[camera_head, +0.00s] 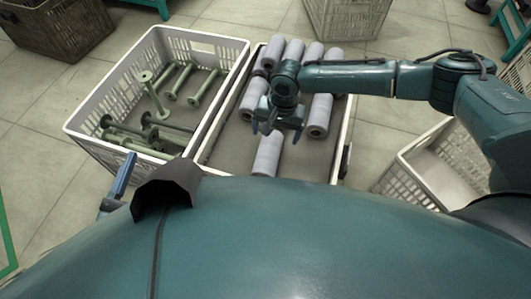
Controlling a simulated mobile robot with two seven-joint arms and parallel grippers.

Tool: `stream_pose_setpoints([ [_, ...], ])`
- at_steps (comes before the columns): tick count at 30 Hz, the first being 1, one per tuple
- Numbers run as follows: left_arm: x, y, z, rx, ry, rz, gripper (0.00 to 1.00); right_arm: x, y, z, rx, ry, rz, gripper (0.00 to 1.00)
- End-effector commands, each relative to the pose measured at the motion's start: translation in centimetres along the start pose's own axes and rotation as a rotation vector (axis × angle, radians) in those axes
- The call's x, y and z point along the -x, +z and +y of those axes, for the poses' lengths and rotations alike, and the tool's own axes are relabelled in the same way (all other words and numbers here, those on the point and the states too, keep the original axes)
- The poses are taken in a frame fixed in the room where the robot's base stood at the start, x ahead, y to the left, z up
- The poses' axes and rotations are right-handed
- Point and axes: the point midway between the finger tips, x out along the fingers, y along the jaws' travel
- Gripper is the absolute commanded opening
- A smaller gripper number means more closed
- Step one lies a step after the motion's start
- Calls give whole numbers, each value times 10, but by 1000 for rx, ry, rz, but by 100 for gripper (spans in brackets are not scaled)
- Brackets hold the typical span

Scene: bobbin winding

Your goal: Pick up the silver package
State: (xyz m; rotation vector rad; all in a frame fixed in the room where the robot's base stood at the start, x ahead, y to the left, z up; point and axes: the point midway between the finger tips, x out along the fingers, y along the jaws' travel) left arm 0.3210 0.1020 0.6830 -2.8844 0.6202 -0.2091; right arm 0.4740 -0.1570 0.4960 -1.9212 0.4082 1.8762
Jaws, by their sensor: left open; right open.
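Several silver-grey wrapped rolls, the silver packages, lie in a grey-floored tray (222,150) at the centre. One silver package (268,154) lies apart at the near side, just below my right gripper. Others, such as the package (319,115), lie farther back and to the right, partly hidden by my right arm. My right gripper (276,131) is open and empty over the tray, fingers pointing down, near the near package. My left gripper (119,184) shows only as blue finger parts at the lower left, outside the crate; it is open, mostly hidden by my body.
A white crate (216,44) left of the tray holds several green and dark bobbins (150,90). An emptier white crate (412,180) stands at the right. A brown crate (62,30) and another pale crate (345,18) stand at the back. Tiled floor (45,125) is clear at left.

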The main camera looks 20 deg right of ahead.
Motion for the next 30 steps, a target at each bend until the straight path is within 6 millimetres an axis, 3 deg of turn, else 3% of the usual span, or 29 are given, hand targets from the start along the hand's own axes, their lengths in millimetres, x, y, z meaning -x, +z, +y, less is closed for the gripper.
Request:
stream_pose_setpoints([
  [3,0,4,4,-1,9,50,72,-28,1,0,3,1,0,89],
  [9,-4,3,5,42,11,72,72,-61,1,-2,4,-2,0,89],
  [16,-5,3,7,67,14,82,72,-76,0,-3,6,-4,1,89],
  [24,-7,2,11,136,31,126,72,-115,-2,-8,6,-3,1,89],
  [30,-8,0,11,154,36,130,72,-121,-2,-9,5,-4,1,89],
])
